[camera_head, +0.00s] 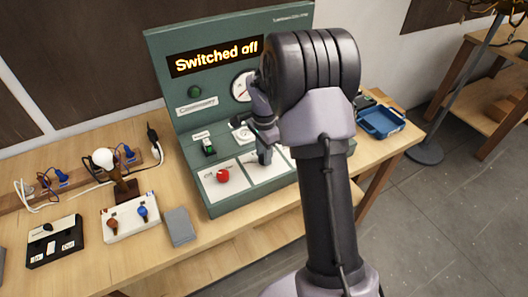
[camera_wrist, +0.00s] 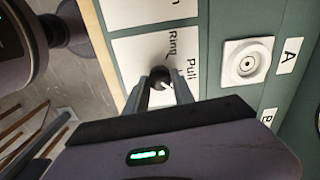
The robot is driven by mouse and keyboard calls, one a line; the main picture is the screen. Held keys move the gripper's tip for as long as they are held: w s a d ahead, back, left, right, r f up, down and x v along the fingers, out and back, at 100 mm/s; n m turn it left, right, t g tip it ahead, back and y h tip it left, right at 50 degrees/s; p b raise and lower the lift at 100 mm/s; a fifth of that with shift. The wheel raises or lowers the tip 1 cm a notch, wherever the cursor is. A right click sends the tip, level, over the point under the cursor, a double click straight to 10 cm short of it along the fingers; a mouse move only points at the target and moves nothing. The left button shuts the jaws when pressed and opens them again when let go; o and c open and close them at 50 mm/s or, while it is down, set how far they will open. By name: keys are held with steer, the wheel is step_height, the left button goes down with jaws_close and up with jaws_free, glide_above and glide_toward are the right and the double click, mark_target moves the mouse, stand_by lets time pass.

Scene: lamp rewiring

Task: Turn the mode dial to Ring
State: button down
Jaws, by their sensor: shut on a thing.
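The green test panel (camera_head: 165,60) stands on the bench, and its display (camera_head: 215,57) reads "Switched off". The mode dial is a small black knob (camera_wrist: 158,75) on a white plate (camera_wrist: 130,50) of the panel, with "Ring" and "Pull" printed beside it. A white mark shows on the knob, but I cannot tell clearly which word it points to. My gripper (camera_wrist: 163,90) is shut on the knob, one finger on each side. In the head view my gripper (camera_head: 264,152) is at the panel's lower plates, and my arm and gripper hide the dial there.
A red knob (camera_head: 222,176), a green rocker switch (camera_head: 208,147) and a gauge (camera_head: 240,88) are close by on the panel. A round socket (camera_wrist: 247,62) sits near label A. A bulb (camera_head: 103,158) and small boxes stand left; a blue tray (camera_head: 382,122) lies right.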

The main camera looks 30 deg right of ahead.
steer(key=n+p, duration=0.2)
steer(key=n, duration=0.3)
steer(key=shift+r+n, duration=0.1)
steer(key=shift+n, duration=0.2)
steer(key=n+p, duration=0.2)
steer(key=n, duration=0.3)
steer(key=n+p, duration=0.2)
steer(key=n, duration=0.4)
steer(key=n+p, duration=0.1)
steer(key=n, duration=0.3)
steer(key=shift+n, duration=0.3)
steer(key=c, duration=1.1)
jaws_free()
steer(key=shift+o, duration=0.2)
